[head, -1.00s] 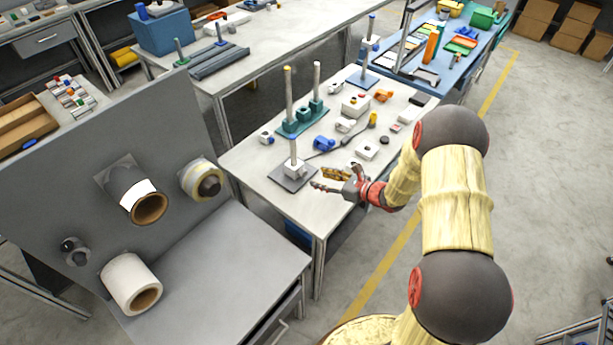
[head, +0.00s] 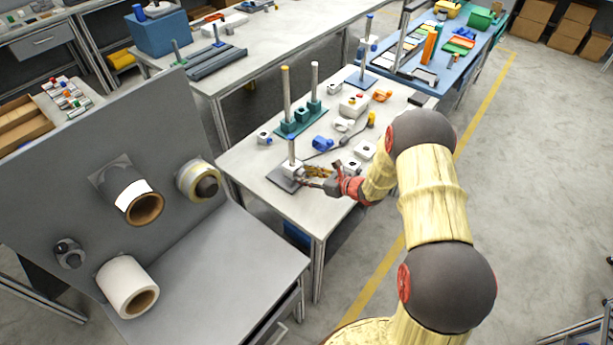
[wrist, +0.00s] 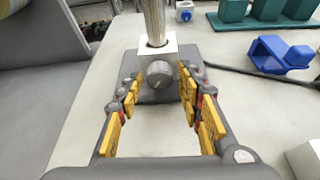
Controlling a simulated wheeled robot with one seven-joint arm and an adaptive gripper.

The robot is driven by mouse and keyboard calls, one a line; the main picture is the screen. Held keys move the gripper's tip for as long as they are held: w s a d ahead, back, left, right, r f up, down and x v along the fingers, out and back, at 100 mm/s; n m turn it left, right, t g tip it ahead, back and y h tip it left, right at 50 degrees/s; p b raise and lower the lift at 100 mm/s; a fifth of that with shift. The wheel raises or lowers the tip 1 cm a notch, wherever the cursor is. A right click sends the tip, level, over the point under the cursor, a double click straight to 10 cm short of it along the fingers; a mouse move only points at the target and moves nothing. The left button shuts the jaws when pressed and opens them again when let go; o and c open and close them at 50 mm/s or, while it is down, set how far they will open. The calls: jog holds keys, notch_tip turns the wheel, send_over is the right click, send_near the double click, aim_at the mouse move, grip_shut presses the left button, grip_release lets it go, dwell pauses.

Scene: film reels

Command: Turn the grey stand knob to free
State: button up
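The grey stand is a metal post on a dark flat base plate (head: 283,180), with a pale block around the post's lower part. Its round grey knob (wrist: 158,75) faces my gripper on the front of the block in the wrist view. A light mark shows on the knob's face, but its setting is too small to read. My gripper (wrist: 160,82) is open, with its yellow-padded fingers to the left and right of the knob and block. Gaps show between fingers and knob. In the head view my gripper (head: 306,176) is beside the stand, partly covering it.
A teal stand (head: 290,128) with posts is behind the grey stand. A blue clamp-like part (head: 322,143) and several white blocks lie to the right on the white table (head: 317,213). The table's front left area is bare. A panel with rolls (head: 130,195) stands at left.

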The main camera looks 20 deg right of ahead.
grip_shut()
jog(key=shift+f+b, duration=0.1)
jog(key=shift+b, duration=0.35)
jog(key=n+b, duration=0.1)
jog(key=b, duration=0.1)
jog(key=n+t+h+b, duration=0.1)
jog(key=b, duration=0.2)
jog(key=shift+s+a+f+n, duration=0.1)
jog(key=shift+a+f+n, duration=0.1)
jog(key=shift+n, duration=0.1)
jog(key=n+h+b, duration=0.1)
jog(key=b, duration=0.3)
jog(key=shift+n+t+b, duration=0.3)
jog(key=shift+t+b, duration=0.05)
jog(key=shift+t, duration=0.05)
jog(key=shift+r+n+h+b, duration=0.1)
jog(key=shift+n+h+b, duration=0.2)
jog(key=shift+b, duration=0.65)
jog(key=shift+r+t, duration=0.1)
jog(key=shift+t, duration=0.2)
jog(key=shift+o, duration=1.2)
grip_release()
